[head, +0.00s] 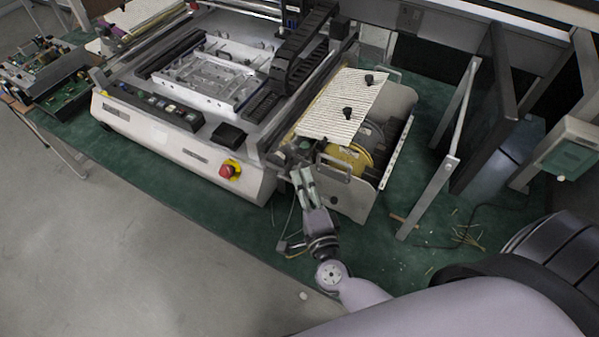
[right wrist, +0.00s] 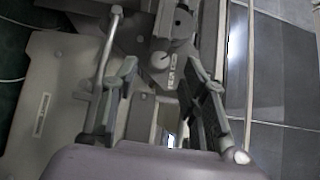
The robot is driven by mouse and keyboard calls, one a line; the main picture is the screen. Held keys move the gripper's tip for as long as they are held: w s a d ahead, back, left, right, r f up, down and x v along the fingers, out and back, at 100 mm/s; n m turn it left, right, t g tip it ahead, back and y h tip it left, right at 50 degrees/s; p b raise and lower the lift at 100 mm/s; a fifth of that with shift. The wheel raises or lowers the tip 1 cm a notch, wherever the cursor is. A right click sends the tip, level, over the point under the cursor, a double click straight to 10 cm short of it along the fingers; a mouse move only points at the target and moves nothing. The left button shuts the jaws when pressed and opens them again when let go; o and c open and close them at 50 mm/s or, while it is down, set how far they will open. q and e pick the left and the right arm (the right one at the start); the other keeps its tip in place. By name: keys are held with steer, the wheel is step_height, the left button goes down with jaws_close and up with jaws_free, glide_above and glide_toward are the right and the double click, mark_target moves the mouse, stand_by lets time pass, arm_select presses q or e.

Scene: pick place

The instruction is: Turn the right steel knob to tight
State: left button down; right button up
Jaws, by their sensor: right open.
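My right gripper (head: 302,174) is at the front of the white machine, near its right corner and beside the box with the yellow spool. In the right wrist view the right gripper (right wrist: 160,78) is open, with its two fingers spread apart. A small round grey steel knob (right wrist: 162,61) with a slot-like mark shows between and just beyond the fingertips, apart from both. A small printed label lies just beside it. In the head view I cannot make out this knob; the gripper and nearby parts crowd that spot. My left gripper is not in view.
The white machine (head: 170,145) has a red stop button (head: 230,169) on its front. The spool box (head: 344,196) carries a striped cover (head: 335,100) with black knobs. In the right wrist view a metal bar handle (right wrist: 106,72) runs close beside the left finger. Floor at the left is clear.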

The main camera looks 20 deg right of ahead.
mark_target(299, 168)
steer(key=w, duration=0.2)
steer(key=shift+w+d, duration=0.2)
steer(key=shift+w, duration=0.1)
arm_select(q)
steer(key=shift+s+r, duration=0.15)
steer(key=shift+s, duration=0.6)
arm_select(e)
jaws_close()
